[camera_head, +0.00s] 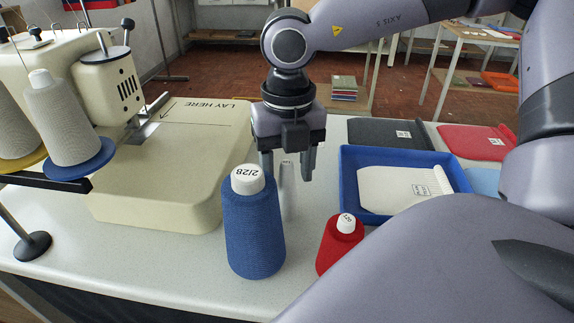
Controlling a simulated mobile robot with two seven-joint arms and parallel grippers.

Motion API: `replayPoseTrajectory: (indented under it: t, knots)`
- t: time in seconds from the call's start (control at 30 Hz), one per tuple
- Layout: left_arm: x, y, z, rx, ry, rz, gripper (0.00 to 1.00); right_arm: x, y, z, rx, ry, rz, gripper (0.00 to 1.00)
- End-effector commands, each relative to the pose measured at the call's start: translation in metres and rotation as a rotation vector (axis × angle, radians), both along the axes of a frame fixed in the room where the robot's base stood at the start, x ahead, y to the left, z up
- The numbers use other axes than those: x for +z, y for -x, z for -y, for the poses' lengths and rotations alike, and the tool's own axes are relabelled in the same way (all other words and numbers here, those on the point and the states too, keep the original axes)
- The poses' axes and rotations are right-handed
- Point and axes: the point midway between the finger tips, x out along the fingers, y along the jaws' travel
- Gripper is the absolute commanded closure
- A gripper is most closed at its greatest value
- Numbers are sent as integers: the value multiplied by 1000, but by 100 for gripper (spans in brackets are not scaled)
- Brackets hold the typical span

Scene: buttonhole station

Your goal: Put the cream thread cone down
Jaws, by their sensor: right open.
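My left gripper is not in view.
The blue cone (254,235) stands close in front of the right gripper, with a red cone (339,248) to its right. A blue tray (349,186) holds a cream fabric piece. The sewing machine (165,185) is left, with cones on its stand.

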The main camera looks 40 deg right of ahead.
Motion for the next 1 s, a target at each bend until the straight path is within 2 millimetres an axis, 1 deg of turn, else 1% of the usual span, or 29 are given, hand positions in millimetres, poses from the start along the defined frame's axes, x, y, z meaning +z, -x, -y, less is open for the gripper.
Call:
replayPoseTrajectory:
  t: [0.03, 0.3, 0.4, 0.5, 0.6, 0.7, 1.0]
  knots:
    - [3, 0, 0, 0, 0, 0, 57, 13, -2, 0, -1, 1, 8, 45]
    - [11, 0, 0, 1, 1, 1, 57, 73, -1, 1, 0, 2, 8, 45]
    - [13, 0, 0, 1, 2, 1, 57, 91, -1, 1, 0, 2, 6, 45]
    - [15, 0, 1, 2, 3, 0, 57, 103, 0, 1, 1, 2, 4, 45]
    - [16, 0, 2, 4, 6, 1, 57, 110, 0, 1, 1, 0, 2, 45]
    - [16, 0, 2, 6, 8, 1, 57, 113, 0, 1, 2, 1, 2, 45]
    - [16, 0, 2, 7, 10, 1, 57, 113, 0, 1, 2, 1, 2, 45]
